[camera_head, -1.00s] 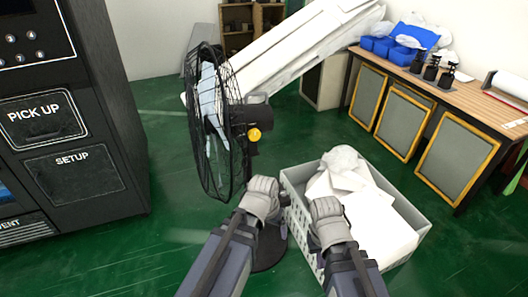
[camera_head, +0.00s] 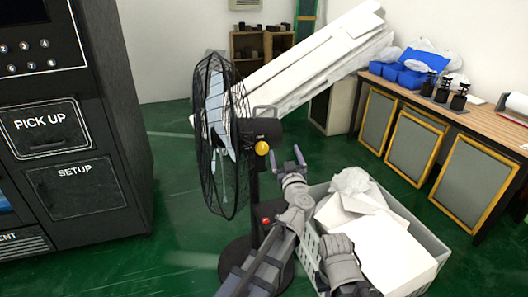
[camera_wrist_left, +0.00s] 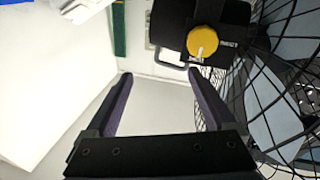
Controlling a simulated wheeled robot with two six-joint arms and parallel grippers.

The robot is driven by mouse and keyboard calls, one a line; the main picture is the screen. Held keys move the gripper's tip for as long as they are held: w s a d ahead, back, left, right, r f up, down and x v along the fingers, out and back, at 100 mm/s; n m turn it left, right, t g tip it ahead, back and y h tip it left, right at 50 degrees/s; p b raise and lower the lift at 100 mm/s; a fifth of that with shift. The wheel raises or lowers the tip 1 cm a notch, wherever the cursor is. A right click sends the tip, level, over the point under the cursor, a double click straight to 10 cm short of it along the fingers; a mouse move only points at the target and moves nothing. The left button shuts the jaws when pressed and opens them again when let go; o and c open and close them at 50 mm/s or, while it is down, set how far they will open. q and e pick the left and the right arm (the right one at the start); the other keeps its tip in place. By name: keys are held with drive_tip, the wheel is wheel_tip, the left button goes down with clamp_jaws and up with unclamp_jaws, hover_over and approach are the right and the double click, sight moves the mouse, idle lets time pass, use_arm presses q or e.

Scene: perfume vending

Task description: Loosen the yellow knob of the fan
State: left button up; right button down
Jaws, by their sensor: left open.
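The yellow knob (camera_head: 262,147) is on the dark motor housing behind the cage of the black fan (camera_head: 222,135). It also shows in the left wrist view as a round yellow knob (camera_wrist_left: 203,41) with a white mark. My left gripper (camera_head: 286,160) is open and empty, with its fingers up, to the right of the knob and slightly lower in the head view. In the left wrist view, the knob is beyond the right fingertip of the left gripper (camera_wrist_left: 159,75), outside the gap. My right arm's wrist shows over the crate, but its gripper fingers are hidden.
A grey crate (camera_head: 425,238) with white pieces stands right of the fan. The fan's wire cage (camera_wrist_left: 270,95) is close to the right finger. A black vending machine (camera_head: 110,120) stands left.

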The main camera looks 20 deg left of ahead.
sight(263, 149)
use_arm(q)
drive_tip(key=shift+w+a+f+n+g+y, duration=0.5)
drive_tip(key=shift+w+a, duration=0.2)
drive_tip(key=shift+a, duration=0.65)
drive_tip(key=shift+w+a+f+n+g+y, duration=0.25)
drive_tip(key=shift+w+a+n+g+y, duration=0.3)
drive_tip(key=shift+a, duration=0.8)
drive_tip(key=shift+w+a+f+n+g+y, duration=0.5)
drive_tip(key=shift+w+a, duration=0.3)
drive_tip(key=shift+a, duration=0.55)
drive_tip(key=shift+r, duration=0.1)
drive_tip(key=c, duration=1.4)
